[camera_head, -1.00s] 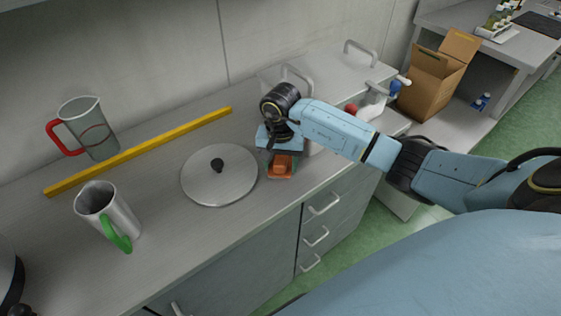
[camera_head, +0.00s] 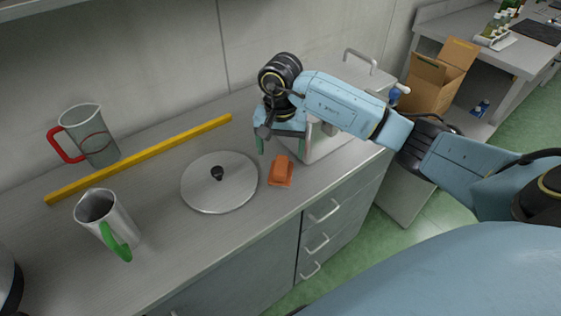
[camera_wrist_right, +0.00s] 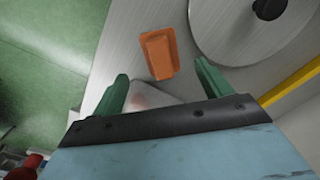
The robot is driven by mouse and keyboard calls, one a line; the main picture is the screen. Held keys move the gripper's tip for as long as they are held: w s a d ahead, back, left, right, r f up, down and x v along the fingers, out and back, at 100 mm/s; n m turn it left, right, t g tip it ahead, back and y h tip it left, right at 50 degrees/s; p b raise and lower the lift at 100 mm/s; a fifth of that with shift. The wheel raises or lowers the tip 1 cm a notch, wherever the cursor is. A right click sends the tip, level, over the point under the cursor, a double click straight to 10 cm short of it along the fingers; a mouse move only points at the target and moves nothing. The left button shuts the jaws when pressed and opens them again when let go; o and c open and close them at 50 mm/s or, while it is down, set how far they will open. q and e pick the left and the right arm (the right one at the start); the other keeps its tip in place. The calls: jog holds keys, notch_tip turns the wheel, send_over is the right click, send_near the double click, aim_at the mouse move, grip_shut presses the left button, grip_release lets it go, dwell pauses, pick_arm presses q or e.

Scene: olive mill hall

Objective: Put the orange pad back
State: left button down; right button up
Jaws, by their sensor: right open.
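The orange pad (camera_head: 281,171) lies on the grey counter, just right of the round metal lid. It also shows in the right wrist view (camera_wrist_right: 159,54), lying beyond the fingertips and apart from them. My right gripper (camera_head: 281,146) is open and empty above the counter, behind the pad in the head view. Its two green fingers show spread apart in the right wrist view (camera_wrist_right: 162,78). My left gripper is in neither view.
The metal lid (camera_head: 219,190) with a black knob lies left of the pad. A yellow bar (camera_head: 140,158), a red-handled jug (camera_head: 92,136) and a green-handled jug (camera_head: 106,218) stand further left. A metal box with handles (camera_head: 335,135) stands right of my gripper. Drawers (camera_head: 325,225) lie below the counter edge.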

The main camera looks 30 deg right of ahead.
aim_at(280, 167)
jog(key=shift+r, duration=1.85)
